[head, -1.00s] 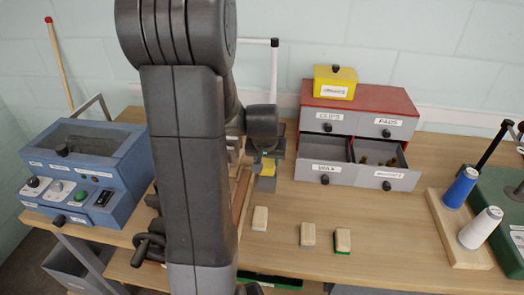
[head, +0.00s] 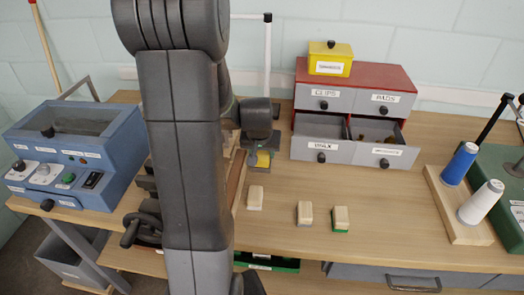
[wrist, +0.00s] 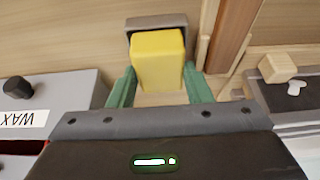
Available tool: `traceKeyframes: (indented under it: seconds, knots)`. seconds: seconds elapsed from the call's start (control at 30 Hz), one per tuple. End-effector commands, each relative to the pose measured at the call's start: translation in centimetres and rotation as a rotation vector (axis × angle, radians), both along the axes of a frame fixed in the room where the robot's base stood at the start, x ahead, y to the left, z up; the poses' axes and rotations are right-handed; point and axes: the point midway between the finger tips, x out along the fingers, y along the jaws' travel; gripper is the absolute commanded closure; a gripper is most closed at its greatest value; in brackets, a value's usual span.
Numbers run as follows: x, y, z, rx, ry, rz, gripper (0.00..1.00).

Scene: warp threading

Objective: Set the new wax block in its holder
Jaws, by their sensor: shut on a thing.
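The yellow wax block (wrist: 157,60) is held between the two green fingers of my gripper (wrist: 160,88) in the wrist view. In the head view, the wax block (head: 263,159) shows small and partly covered below my gripper (head: 262,146). A grey holder (wrist: 163,21) lies just beyond the block's far end in the wrist view, and the block overlaps it in the picture. I cannot tell whether the block is inside it or above it. My arm hides much of this area in the head view.
A drawer cabinet (head: 350,77) with open lower drawers, one labelled WAX, stands to the right, with a yellow box (head: 331,57) on top. Several small wood-backed blocks (head: 305,213) lie in front. A blue machine (head: 75,150) stands left. Thread cones (head: 483,200) stand right.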

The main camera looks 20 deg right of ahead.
Motion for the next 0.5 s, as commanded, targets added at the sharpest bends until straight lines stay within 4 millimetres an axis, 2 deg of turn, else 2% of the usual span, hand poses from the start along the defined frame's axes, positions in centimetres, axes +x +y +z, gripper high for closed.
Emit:
traceKeyframes:
  seconds: [0.5]
  knots:
    - [0.01, -0.01, -0.30, 0.000, 0.000, 0.000, 0.80]
